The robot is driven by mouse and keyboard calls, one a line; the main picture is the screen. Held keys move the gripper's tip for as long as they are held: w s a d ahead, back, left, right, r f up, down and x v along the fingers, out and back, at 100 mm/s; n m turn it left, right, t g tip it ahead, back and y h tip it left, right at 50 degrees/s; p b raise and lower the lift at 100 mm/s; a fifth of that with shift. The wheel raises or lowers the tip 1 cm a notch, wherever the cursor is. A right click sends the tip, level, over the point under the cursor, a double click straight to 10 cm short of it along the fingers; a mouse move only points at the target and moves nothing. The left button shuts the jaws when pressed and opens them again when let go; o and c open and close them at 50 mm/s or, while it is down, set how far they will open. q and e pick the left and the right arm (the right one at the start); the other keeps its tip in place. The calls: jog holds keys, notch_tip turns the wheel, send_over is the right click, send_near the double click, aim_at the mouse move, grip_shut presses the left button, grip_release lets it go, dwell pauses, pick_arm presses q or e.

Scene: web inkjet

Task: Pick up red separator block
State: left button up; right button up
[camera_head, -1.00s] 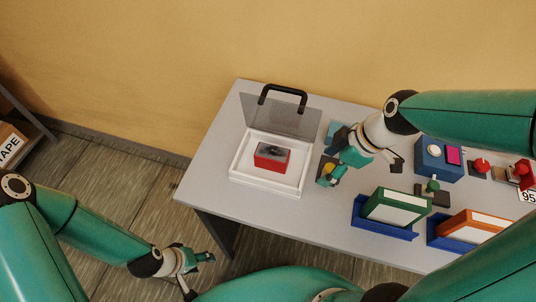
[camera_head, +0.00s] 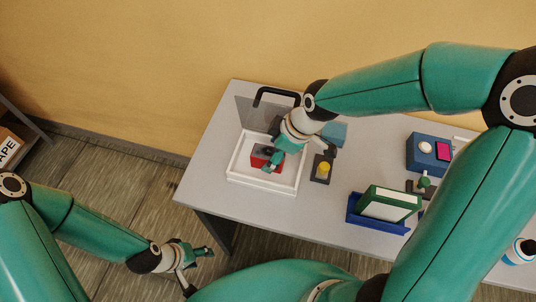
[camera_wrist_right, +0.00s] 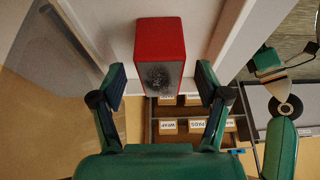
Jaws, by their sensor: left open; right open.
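The red separator block (camera_head: 259,158) sits inside the white open tray (camera_head: 234,167) on the table. My right gripper (camera_head: 276,156) is over the tray and partly hides the block. In the right wrist view, the red block (camera_wrist_right: 160,36) shows a dark, speckled face and lies between and just beyond the spread fingers of the right gripper (camera_wrist_right: 161,76). Contact cannot be told. My left gripper (camera_head: 200,268) is open and empty, off the table's front left.
A grey translucent lid with a black handle (camera_head: 277,92) stands up behind the tray. A dark stand with a yellow knob (camera_head: 323,170) is just to the right. A blue box (camera_head: 423,160) and a green-and-white binder (camera_head: 388,207) in a blue holder stand further right.

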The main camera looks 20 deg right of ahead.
aim_at(271, 153)
jog(key=shift+x, duration=1.55)
jog(key=shift+a+r, duration=0.1)
jog(key=shift+c, duration=0.2)
jog(key=c, duration=1.3)
jog(key=shift+w, duration=0.1)
jog(key=shift+c, duration=0.3)
jog(key=shift+r, duration=0.1)
